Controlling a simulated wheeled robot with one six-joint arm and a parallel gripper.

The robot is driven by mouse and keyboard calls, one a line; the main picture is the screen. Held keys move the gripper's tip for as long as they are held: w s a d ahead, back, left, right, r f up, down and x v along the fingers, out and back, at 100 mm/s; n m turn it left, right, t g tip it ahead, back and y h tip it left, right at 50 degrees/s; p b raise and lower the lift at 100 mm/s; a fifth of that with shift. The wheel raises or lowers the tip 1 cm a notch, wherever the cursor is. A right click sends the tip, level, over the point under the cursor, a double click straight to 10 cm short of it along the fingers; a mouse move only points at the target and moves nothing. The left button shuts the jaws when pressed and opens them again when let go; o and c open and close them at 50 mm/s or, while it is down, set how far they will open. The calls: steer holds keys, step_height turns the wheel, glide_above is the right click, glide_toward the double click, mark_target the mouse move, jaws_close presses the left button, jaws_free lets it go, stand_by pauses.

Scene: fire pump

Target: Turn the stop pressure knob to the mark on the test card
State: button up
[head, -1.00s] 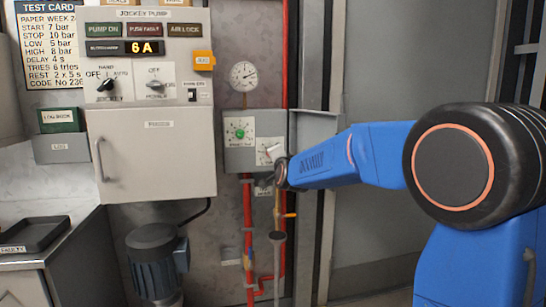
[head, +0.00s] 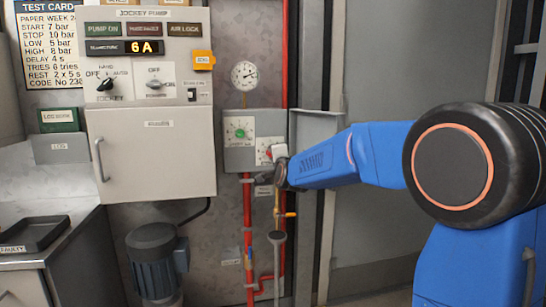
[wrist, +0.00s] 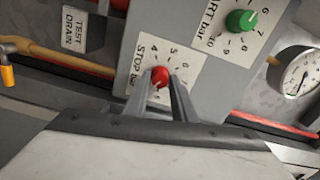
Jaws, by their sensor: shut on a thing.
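The red stop pressure knob (wrist: 159,77) sits on a white plate marked "STOP bar" (wrist: 147,52), with the numbers 4, 5 and 6 readable around it. My gripper (wrist: 164,86) is shut on this knob, one finger on each side. The fingers hide the lower part of the scale, and I cannot read the pointer's exact place. In the head view the knob (head: 269,153) shows as a small red spot beside my gripper (head: 275,156). The test card (head: 50,45) at the upper left reads STOP 10 bar.
A green start knob (wrist: 240,20) sits on the same grey box (head: 240,160). A pressure gauge (head: 244,75) is above it. Red pipes (head: 247,215) run below, with a yellow valve handle (head: 290,214). The grey panel cabinet (head: 155,150) stands to the left.

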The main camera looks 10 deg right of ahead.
steer(key=o, duration=1)
steer(key=shift+d, duration=0.1)
steer(key=s, duration=1.7)
steer(key=shift+s, duration=0.2)
steer(key=s+d+f+n+g, duration=0.2)
steer(key=s+f+n+g, duration=0.2)
steer(key=s+f, duration=0.4)
steer(key=s+d+f+n+g, duration=0.2)
steer(key=s+f+n+g, duration=0.2)
steer(key=s, duration=1.4)
steer(key=s+d+f+n+g, duration=0.2)
steer(key=s+f+n+g, duration=0.3)
steer(key=s+f+n, duration=0.3)
steer(key=shift+s+d+f, duration=0.1)
steer(key=shift+s+f, duration=1)
steer(key=shift+s, duration=0.25)
steer(key=shift+s+d+f, duration=0.1)
steer(key=shift+s+f, duration=1)
steer(key=shift+s, duration=0.2)
